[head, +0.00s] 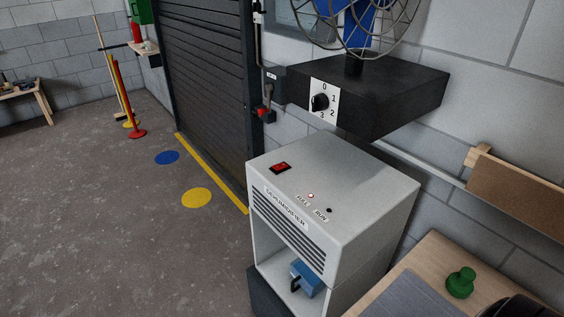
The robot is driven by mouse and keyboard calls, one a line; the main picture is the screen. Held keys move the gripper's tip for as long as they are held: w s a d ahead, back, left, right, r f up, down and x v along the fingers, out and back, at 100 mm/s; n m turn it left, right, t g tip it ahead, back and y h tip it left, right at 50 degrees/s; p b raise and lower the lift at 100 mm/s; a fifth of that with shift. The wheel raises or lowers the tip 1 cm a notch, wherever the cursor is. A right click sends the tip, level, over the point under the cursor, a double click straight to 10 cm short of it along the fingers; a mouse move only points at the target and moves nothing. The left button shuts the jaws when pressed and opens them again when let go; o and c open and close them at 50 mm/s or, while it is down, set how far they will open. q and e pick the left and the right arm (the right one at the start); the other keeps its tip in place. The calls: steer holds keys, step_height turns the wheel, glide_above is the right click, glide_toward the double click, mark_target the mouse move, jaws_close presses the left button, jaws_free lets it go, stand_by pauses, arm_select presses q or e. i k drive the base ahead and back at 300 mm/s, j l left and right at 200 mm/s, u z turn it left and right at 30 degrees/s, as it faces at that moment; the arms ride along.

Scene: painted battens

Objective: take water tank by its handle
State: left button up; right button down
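The water tank (309,280) is a blue box seen inside the open lower bay of a light grey dehumidifier (345,195). Its dark handle (295,284) sticks out at the front of the tank, toward the left. The bay's walls hide part of the tank. A red lamp (311,195) is lit by the FULL label on the dehumidifier's top, and the lamp by RUN is dark.
A wooden bench (430,258) with a green knob-like piece (461,283) stands close at the right; a dark shape, unclear, cuts its lower corner. A fan on a black box (385,95) overhangs behind. The floor (110,230) at the left is open.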

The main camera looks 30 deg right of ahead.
mark_target(311, 284)
steer(key=z, duration=1.2)
steer(key=j+z, duration=0.25)
steer(key=j, duration=1.8)
steer(key=i+z, duration=0.1)
steer(key=z, duration=1.1)
